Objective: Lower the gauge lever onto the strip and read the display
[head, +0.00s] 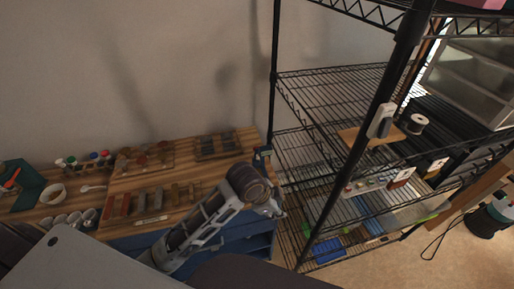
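A small dark device with a pale greenish face (262,153) stands at the right end of the wooden bench (110,188), close to the shelf post. It may be the gauge, but its lever and any reading are too small to make out. Several flat strips in red, brown and grey (150,202) lie in a row on a board at the front of the bench. I cannot tell whether any strip is in the device. One grey and black arm of mine rises from below in front of the bench.
A black wire shelf rack (330,100) stands right of the bench. Sample boards (217,145), a white bowl (52,194), small coloured-top bottles (83,160) and cups (75,219) crowd the bench. A blue bin (327,251) sits low in the rack.

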